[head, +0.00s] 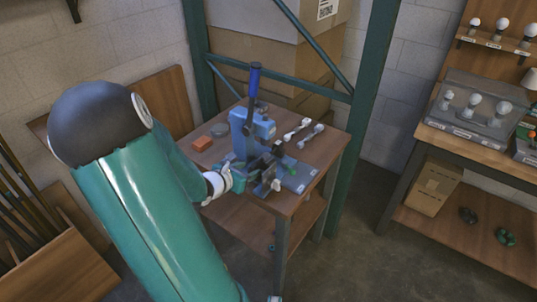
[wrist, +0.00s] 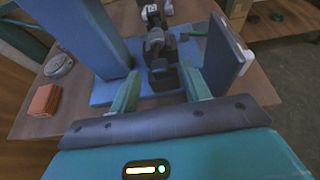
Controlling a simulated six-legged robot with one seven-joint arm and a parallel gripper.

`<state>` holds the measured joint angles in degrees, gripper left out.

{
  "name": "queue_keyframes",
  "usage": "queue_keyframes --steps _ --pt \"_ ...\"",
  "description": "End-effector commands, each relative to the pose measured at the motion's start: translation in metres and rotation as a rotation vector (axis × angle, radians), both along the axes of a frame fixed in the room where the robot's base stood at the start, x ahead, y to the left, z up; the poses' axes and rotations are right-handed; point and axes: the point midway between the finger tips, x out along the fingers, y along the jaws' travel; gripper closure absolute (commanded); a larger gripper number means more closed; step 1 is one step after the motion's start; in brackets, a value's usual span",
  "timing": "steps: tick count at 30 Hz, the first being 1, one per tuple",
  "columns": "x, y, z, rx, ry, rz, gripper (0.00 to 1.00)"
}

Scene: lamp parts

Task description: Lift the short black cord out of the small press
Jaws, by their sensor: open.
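The small blue press (head: 262,125), with an upright lever, stands on the small wooden table. Its blue column (wrist: 75,30) fills the upper left of the wrist view. Dark blocky parts (wrist: 162,72) sit at the press between my fingers in the picture. I cannot tell which of them is the short black cord and which is the press. My gripper (wrist: 160,76) is open, its two green fingers apart on either side of the dark parts, with no grip visible. In the head view my gripper (head: 238,180) is at the press's front left, partly hidden by my arm.
A grey plate (wrist: 231,50) stands upright close to my right finger. An orange block (head: 202,143) and a grey round tin (head: 220,130) lie left of the press. Two white-ended pieces (head: 304,132) lie behind right. A green-tipped piece (wrist: 193,34) lies beyond the dark parts.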

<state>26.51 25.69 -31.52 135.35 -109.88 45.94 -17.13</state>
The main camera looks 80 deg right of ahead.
Motion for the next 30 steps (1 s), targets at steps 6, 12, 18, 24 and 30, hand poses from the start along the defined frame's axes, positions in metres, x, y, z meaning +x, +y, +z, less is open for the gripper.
queue_keyframes --steps 6,12,18,24,30 --pt "-0.0057 -0.0158 -0.0067 0.000 -0.001 0.000 0.53" --pt "-0.0056 -0.0155 -0.0066 0.000 -0.001 0.000 0.59" --pt "-0.0057 -0.0153 -0.0066 0.000 -0.001 0.000 0.98" --pt "-0.0056 -0.0153 -0.0064 0.000 -0.001 0.000 1.00" --pt "-0.0056 -0.0161 -0.0036 -0.002 -0.001 -0.001 1.00"
